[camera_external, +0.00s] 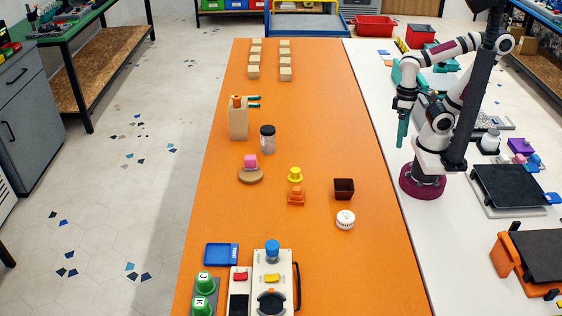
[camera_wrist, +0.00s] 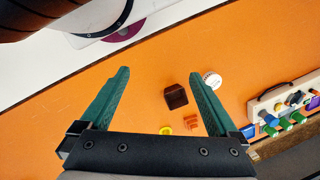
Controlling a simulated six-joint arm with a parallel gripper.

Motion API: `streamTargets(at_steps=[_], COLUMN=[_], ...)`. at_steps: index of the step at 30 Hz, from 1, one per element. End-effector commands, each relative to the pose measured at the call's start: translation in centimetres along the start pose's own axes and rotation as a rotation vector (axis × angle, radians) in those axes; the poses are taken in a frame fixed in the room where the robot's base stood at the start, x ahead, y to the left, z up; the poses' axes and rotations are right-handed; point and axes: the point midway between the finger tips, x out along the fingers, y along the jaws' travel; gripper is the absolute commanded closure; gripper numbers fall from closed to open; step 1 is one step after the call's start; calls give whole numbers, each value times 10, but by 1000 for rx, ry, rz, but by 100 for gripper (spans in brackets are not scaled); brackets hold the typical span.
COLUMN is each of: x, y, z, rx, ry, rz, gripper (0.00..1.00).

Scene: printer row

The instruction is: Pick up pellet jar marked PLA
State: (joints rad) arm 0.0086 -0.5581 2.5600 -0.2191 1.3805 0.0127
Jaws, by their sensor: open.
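A clear jar with a black lid (camera_external: 267,139) stands upright on the orange table in the external view, right of a wooden block holder. It looks like the pellet jar, but its marking is too small to read. It does not show in the wrist view. My gripper (camera_external: 402,136) is raised over the right side of the table, well to the right of the jar, fingers pointing down.
A blue tray (camera_external: 221,254) is in front. The table's right middle is clear.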

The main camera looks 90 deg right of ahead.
Motion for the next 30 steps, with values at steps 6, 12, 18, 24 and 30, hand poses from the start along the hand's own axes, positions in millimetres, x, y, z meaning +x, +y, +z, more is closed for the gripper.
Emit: streamTargets(at_steps=[6,12,18,24,30], x=[0,20,56,78,82], y=[0,-38,-58,-5,21], z=[0,-91,-271,-370,-392], rx=[0,-30,55,94,56], ry=[1,187,675,1109,1269], rz=[-1,-90,-142,57,190], gripper=[0,0,0,0,0])
